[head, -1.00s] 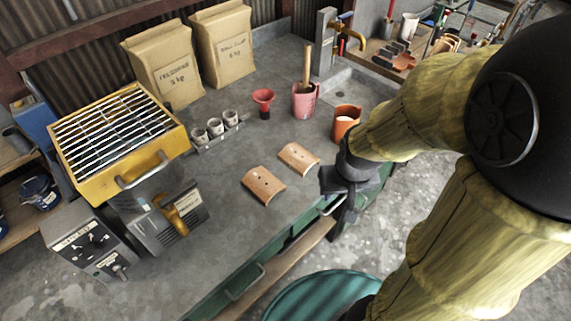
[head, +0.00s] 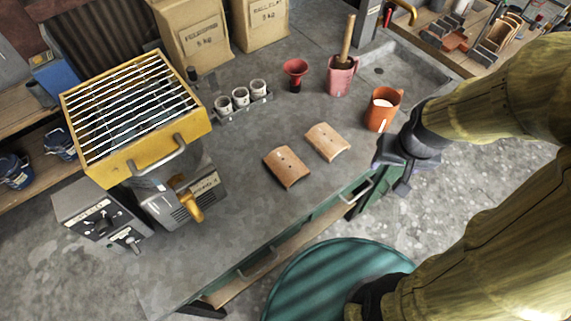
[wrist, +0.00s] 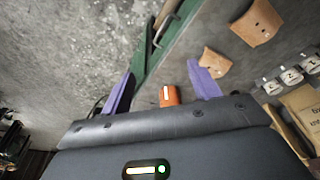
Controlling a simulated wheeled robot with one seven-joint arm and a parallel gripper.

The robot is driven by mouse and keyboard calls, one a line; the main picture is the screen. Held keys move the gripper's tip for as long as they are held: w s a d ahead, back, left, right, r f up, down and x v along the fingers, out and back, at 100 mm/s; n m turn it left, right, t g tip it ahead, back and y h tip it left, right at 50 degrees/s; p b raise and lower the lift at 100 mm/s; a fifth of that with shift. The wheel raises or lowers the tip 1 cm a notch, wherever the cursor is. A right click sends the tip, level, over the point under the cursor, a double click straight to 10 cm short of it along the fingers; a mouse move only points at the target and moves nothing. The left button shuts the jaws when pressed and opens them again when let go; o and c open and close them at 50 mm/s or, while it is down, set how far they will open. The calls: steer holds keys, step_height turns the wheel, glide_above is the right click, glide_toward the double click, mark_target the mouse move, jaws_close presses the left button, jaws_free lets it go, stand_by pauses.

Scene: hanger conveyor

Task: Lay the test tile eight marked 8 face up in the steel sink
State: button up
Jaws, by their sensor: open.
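Two curved clay tiles lie on the grey bench top, the nearer tile (head: 287,166) and the farther tile (head: 327,142). Each shows small dark marks too small to read, so I cannot tell which is the 8. Both also show in the wrist view, as one tile (wrist: 257,22) and another tile (wrist: 216,62). The steel sink (head: 405,77) is set into the bench's far right, behind the orange mug. My gripper (head: 394,178) is off the bench's front edge, right of the tiles and apart from them. In the wrist view its purple fingers (wrist: 162,88) are spread and empty.
An orange mug (head: 382,109), a pink jug (head: 340,76) with a wooden handle, a red funnel-shaped cup (head: 295,73) and a rack of small cups (head: 241,98) stand behind the tiles. A yellow grill-topped unit (head: 135,115) is at left. The front bench top is clear.

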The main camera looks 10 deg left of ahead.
steer(key=o, duration=0.7)
steer(key=w+a+n, duration=0.1)
steer(key=a, duration=0.1)
steer(key=w+a+n, duration=0.1)
steer(key=w+a, duration=0.1)
steer(key=a, duration=0.1)
steer(key=w+a+n+g, duration=0.1)
steer(key=w+a, duration=0.1)
steer(key=shift+w+a+f+n, duration=0.1)
steer(key=shift+a+n, duration=0.2)
steer(key=shift+a, duration=0.1)
steer(key=shift+o, duration=0.2)
steer(key=w+a+f+n+g+p, duration=0.1)
steer(key=a+n, duration=0.5)
steer(key=a, duration=1.1)
steer(key=shift+w+a+f+g, duration=0.3)
steer(key=shift+w+f, duration=0.05)
steer(key=shift+f, duration=0.1)
steer(key=shift+f, duration=0.1)
steer(key=p, duration=0.2)
glide_above(285, 164)
step_height(285, 164, down, 12)
steer(key=shift+f, duration=0.1)
